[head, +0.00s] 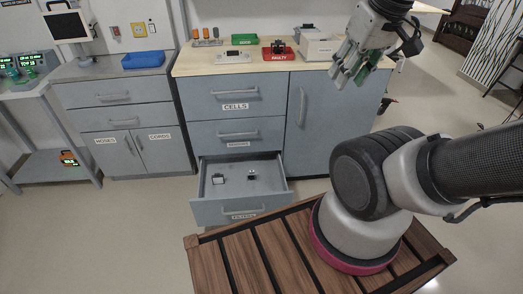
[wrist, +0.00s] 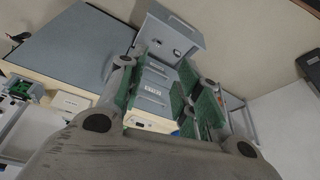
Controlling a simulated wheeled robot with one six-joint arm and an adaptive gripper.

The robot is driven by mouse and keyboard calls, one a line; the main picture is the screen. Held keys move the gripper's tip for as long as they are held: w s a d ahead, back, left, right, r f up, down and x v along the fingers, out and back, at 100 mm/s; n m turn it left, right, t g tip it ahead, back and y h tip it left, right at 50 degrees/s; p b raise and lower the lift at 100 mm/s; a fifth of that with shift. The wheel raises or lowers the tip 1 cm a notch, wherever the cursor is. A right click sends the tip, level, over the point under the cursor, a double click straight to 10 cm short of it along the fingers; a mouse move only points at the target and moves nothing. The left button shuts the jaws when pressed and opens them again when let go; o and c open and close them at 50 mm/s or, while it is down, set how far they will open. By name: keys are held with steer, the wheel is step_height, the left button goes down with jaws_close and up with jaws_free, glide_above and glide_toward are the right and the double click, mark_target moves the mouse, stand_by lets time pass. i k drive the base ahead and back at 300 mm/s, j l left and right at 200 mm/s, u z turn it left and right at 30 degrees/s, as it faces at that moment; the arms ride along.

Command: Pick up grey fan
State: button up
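No thing is clearly recognisable as the grey fan. A small grey object (head: 218,179) lies at the left in the open bottom drawer (head: 268,188), and a small dark object (head: 251,175) lies in the middle. A dark grey object (head: 278,46) sits in the red tray labelled FAULTY on the counter. My gripper (head: 347,74) is raised in front of the counter's right end, away from all of these. Its green-padded fingers are apart and empty; they also show in the wrist view (wrist: 165,88), with the open drawer (wrist: 176,38) beyond them.
A blue tray (head: 143,60) stands on the left cabinet. The open drawer juts out near my wooden-slatted deck. Floor to the left is clear.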

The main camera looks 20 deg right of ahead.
mark_target(251, 174)
steer(key=i+l+u, duration=0.65)
steer(key=l, duration=0.25)
steer(key=k, duration=0.1)
